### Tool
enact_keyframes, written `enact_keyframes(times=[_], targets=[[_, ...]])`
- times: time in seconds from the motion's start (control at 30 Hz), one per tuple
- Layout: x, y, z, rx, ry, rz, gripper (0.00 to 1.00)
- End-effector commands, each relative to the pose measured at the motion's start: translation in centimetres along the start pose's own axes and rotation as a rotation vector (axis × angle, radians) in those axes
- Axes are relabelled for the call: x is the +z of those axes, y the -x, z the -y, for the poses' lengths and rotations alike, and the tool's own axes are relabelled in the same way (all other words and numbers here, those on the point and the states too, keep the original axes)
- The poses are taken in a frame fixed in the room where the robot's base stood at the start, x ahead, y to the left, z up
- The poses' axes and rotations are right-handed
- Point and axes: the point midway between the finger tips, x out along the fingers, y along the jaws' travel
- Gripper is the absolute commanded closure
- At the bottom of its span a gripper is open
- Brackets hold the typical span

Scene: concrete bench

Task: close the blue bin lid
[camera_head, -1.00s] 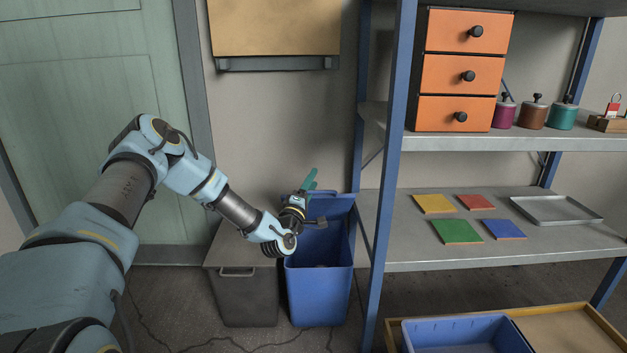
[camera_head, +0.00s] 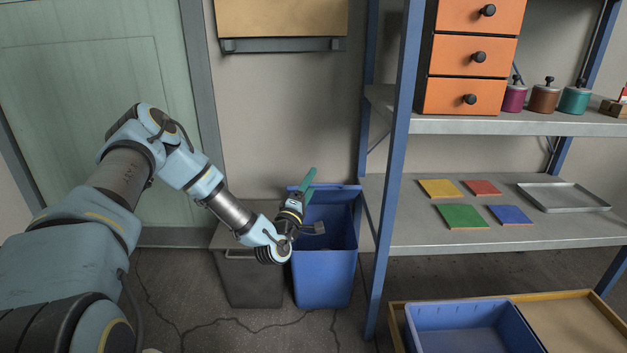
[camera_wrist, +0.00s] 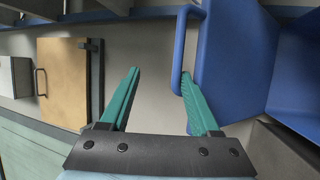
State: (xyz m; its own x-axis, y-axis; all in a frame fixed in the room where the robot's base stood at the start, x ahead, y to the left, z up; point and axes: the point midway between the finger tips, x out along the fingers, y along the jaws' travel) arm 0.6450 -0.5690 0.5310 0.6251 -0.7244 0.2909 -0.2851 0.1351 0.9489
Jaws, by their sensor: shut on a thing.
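The blue bin (camera_head: 322,284) stands on the floor left of the shelf post. Its lid (camera_head: 345,193) is open and stands up at the bin's back, near the wall. My gripper (camera_head: 309,178) is at the lid's upper left, with teal fingers. In the wrist view, the lid (camera_wrist: 228,60) fills the right side with its looped handle (camera_wrist: 179,45). My gripper (camera_wrist: 160,82) is shut on the lid's handle; the right fingertip lies against the loop, and a gap shows to the left finger. The exact contact is partly hidden.
A grey bin (camera_head: 250,282) stands close on the left. The blue shelf post (camera_head: 391,170) rises just right of the blue bin. A blue crate (camera_head: 470,330) sits on the low wooden tray (camera_head: 565,325). A wall board (camera_head: 282,18) hangs above.

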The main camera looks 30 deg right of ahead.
Motion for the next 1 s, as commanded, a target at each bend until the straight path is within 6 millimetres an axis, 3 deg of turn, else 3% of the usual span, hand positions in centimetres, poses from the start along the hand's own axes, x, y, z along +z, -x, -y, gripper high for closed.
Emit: enact_keyframes(times=[0.03,0.53,1.0], targets=[[-1.2,0.5,0.1,0.001,-0.012,-0.023,0.55],[-0.9,3.6,0.7,0.0,-0.009,-0.019,0.55],[-0.5,3.9,0.6,0.002,-0.004,-0.012,0.55]])
